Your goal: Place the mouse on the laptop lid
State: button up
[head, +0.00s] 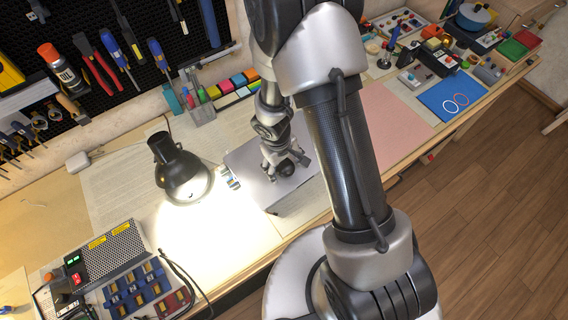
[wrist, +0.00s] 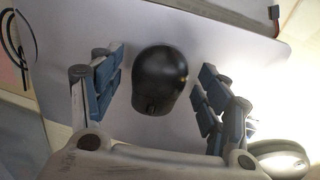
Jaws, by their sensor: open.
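The black mouse (wrist: 160,80) rests on the silver-grey laptop lid in the wrist view. The closed laptop's lid (wrist: 130,20) spreads flat around it. In the head view the mouse (head: 286,168) shows as a small dark shape on the laptop lid (head: 245,165), partly covered by my fingers. My gripper (wrist: 160,95) is open. Its blue-padded fingers stand on both sides of the mouse, with a visible gap on each side. In the head view my gripper (head: 284,165) is low over the lid, and my arm hides the lid's right part.
A lit black desk lamp (head: 182,172) stands left of the laptop. A power unit (head: 105,250) and blue bins (head: 137,287) are at the lower left. Pen holders and coloured blocks (head: 236,82) stand behind. A pink mat (head: 390,120) lies clear to the right.

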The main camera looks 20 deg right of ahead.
notch_tip(320, 180, up, 12)
jog(key=a+p, duration=0.1)
jog(key=p, duration=0.5)
notch_tip(320, 180, up, 10)
jog(key=m+t, duration=0.1)
send_over(280, 169)
jog(key=d, duration=0.2)
jog(key=s+d+r+m+t+y, duration=0.1)
jog(key=s+r+m+t, duration=0.2)
jog(key=s+r, duration=1.2)
jog(key=v, duration=0.3)
jog(key=shift+w+d+r, duration=0.2)
jog(key=shift+r, duration=0.1)
jog(key=shift+f, duration=0.1)
